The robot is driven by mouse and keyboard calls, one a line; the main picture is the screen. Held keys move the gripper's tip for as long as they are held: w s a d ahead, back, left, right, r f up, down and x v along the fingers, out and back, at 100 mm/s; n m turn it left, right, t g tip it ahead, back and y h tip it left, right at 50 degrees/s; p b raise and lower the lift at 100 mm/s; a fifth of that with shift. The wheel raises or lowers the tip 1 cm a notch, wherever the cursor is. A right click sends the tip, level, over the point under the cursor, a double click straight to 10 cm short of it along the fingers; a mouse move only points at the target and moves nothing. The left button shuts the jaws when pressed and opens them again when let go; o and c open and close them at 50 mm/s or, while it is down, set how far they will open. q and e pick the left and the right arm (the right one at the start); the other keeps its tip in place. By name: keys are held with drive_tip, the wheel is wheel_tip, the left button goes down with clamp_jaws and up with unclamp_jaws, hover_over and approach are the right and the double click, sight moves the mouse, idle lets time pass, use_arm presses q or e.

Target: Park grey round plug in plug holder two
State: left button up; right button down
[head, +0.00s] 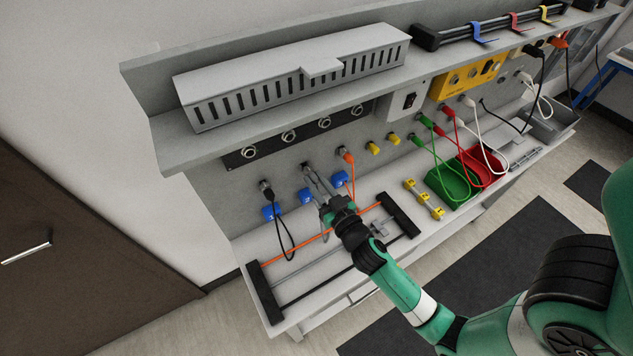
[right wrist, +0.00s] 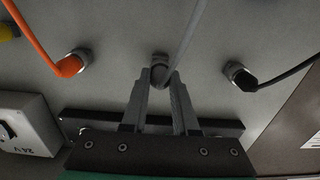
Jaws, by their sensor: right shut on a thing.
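The grey round plug (right wrist: 162,82) with its grey cable is between the fingertips of my right gripper (right wrist: 160,88) in the right wrist view. The plug lies right at the middle holder (right wrist: 160,58) on the grey panel; how deep it sits is hidden. In the head view my right gripper (head: 309,176) reaches up to this middle holder and is shut on the plug. An orange plug (head: 347,157) sits in the holder to the right, and a black plug (head: 266,191) in the one to the left. My left gripper is not in view.
Blue tags (head: 271,211) mark the panel below the holders. Orange, grey and black cables lie over the black-ended rack (head: 265,290) under my right arm. Yellow plugs (head: 373,148), a green bin (head: 452,186) and a red bin (head: 485,168) stand to the right. A shelf overhangs the panel.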

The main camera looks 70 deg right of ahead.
drive_tip(key=shift+w+d, duration=0.3)
drive_tip(key=shift+w, duration=0.1)
idle(0.3)
drive_tip(key=c, duration=0.6)
unclamp_jaws()
drive_tip(key=shift+s+a+f, duration=0.1)
drive_tip(key=shift+s+a, duration=0.15)
drive_tip(key=shift+s, duration=0.05)
drive_tip(key=b+v, duration=0.4)
drive_tip(key=v, duration=0.7)
drive_tip(key=shift+b, duration=0.3)
